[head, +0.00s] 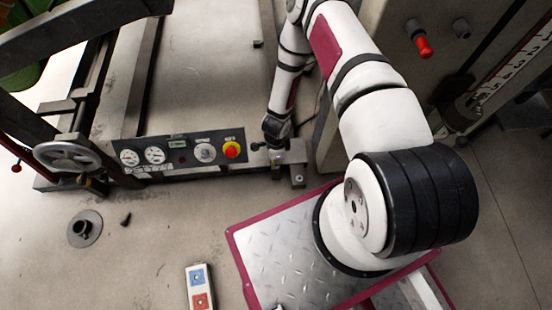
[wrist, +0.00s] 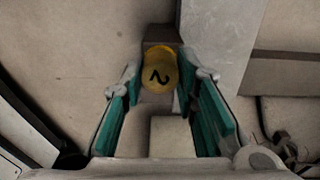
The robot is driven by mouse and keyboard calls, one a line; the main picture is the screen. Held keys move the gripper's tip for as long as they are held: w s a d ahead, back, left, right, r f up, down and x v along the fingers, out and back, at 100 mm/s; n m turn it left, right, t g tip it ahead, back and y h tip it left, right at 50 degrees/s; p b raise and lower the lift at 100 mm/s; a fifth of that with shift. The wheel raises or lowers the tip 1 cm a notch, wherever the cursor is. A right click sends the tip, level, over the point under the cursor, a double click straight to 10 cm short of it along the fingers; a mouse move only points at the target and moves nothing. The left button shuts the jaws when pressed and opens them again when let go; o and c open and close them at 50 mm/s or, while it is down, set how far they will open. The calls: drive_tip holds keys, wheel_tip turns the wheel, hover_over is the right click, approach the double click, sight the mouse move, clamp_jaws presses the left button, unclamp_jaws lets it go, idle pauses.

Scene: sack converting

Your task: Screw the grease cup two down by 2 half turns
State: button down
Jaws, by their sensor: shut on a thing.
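Grease cup two (wrist: 158,72) shows in the wrist view as a round yellow cap with a dark 2 turned on its side. It sits on a dark block. My gripper (wrist: 159,80) has its green-padded fingers on the left and right of the cap, with the tips shut against its sides. In the head view my gripper (head: 277,130) points down at the low frame, just right of the gauge panel. The cup is too small and covered to make out clearly there.
A panel (head: 180,155) with gauges and a red button stands left of my gripper. A handwheel (head: 68,157) is further left. A round flanged part (head: 85,229) and a two-button control box (head: 200,288) lie on the floor. A grey cabinet (head: 345,140) stands close on the right.

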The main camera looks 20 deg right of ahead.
drive_tip(key=c, duration=1.2)
unclamp_jaws()
drive_tip(key=shift+c, duration=0.2)
wheel_tip(320, 180, up, 12)
